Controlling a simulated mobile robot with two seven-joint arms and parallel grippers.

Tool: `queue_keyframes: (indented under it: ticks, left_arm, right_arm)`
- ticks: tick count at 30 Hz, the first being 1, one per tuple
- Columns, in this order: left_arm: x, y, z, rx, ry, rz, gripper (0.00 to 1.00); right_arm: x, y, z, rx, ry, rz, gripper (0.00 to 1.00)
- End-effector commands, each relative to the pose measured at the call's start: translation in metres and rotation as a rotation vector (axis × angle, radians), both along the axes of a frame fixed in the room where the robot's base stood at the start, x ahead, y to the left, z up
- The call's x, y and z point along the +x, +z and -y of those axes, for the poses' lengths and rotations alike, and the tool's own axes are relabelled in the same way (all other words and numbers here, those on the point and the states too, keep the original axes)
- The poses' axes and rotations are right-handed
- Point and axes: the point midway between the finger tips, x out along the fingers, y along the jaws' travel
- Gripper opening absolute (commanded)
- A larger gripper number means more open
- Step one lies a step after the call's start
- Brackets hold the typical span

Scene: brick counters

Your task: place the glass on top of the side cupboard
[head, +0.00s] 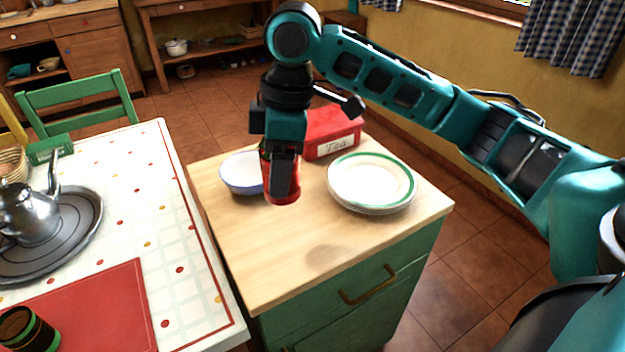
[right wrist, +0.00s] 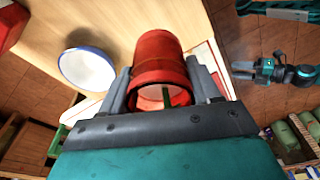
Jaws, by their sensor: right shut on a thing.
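The red glass (head: 283,188) is in my right gripper (head: 282,165), upright over the wooden top of the green side cupboard (head: 265,270). The gripper comes from above, its fingers on both sides of the glass and shut on it. The right wrist view shows the red glass (right wrist: 160,60) between the two fingers. Whether its base touches the top is hard to tell. My left gripper is out of the head view; a small teal gripper (right wrist: 245,70) at the right of the right wrist view looks open and empty.
A white bowl with a blue rim (head: 240,173) stands left of the glass, close by. A red tea tin (head: 332,135) is behind, and stacked green-rimmed plates (head: 371,182) are to the right. The cupboard's front is clear. A table (head: 130,215) stands at left.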

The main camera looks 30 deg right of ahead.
Motion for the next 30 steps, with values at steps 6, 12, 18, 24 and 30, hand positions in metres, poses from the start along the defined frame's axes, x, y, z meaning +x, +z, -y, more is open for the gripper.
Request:
queue_keyframes:
  ticks: [6, 12, 18, 24, 30]
  left_arm:
    - [-0.001, 0.005, -0.002, 0.002, 0.004, 0.006, 0.45]
    - [-0.004, 0.001, -0.005, 0.008, 0.008, -0.005, 0.45]
    - [-0.004, 0.000, -0.006, 0.010, 0.010, -0.006, 0.45]
    - [-0.004, -0.008, -0.005, 0.007, 0.010, -0.007, 0.45]
    - [-0.002, -0.010, 0.003, -0.009, -0.002, -0.006, 0.45]
  right_arm:
    - [0.003, 0.036, 0.003, 0.001, 0.398, 0.004, 0.27]
    - [0.003, 0.059, 0.005, 0.000, 0.680, 0.003, 0.27]
    - [0.002, 0.063, 0.006, 0.000, 0.802, 0.001, 0.27]
    - [0.001, 0.021, 0.007, 0.000, 0.813, -0.006, 0.27]
    - [0.001, -0.033, 0.007, 0.000, 0.813, -0.003, 0.27]
